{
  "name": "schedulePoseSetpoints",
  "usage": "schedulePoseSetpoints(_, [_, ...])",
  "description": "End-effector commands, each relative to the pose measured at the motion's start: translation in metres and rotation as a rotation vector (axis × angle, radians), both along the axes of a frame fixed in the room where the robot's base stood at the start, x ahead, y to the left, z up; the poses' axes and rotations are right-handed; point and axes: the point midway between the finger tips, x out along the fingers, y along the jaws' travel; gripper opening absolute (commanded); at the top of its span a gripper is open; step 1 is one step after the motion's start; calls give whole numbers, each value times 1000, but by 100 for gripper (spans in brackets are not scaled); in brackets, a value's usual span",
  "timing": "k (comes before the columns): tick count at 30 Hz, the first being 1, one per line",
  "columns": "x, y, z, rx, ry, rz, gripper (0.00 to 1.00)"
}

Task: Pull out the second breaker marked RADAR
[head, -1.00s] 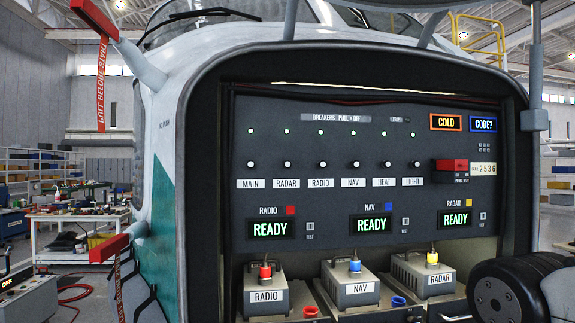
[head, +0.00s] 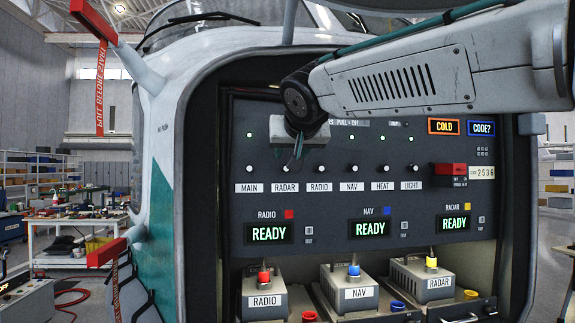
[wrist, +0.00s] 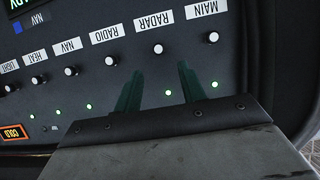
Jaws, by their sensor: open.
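The breaker marked RADAR is a small white round knob (wrist: 158,48), second in the row, beside its RADAR label (wrist: 152,21). In the head view its label (head: 285,188) shows just below my gripper (head: 294,160). In the wrist view my gripper (wrist: 160,71) has two dark green fingers spread apart and nothing between them. The RADAR knob lies a little beyond the fingertips, roughly in line with the gap. A green light (wrist: 168,93) shows between the fingers. I cannot tell how far the fingertips are from the panel.
The MAIN knob (wrist: 212,38) and RADIO knob (wrist: 110,60) sit close on either side. NAV, HEAT and LIGHT knobs continue the row. A red guarded switch (head: 449,175) is at the right. READY displays and labelled boxes, including a RADAR box (head: 421,281), are below.

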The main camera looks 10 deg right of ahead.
Motion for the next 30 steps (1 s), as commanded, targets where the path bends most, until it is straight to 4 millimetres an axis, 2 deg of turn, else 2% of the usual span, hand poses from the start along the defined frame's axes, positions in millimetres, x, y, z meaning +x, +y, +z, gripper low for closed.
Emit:
schedulePoseSetpoints(12, [57, -1, -25, 1, 5, -3, 40])
schedulePoseSetpoints(17, [66, -1, -28, 1, 4, -3, 40])
schedulePoseSetpoints(24, [66, -1, -29, 0, 4, -2, 40])
schedulePoseSetpoints(25, [66, -1, -29, 0, 4, -2, 38])
schedulePoseSetpoints(29, [66, -1, -29, 0, 4, -2, 1])
schedulePoseSetpoints(30, [66, -1, -29, 0, 4, -2, 0])
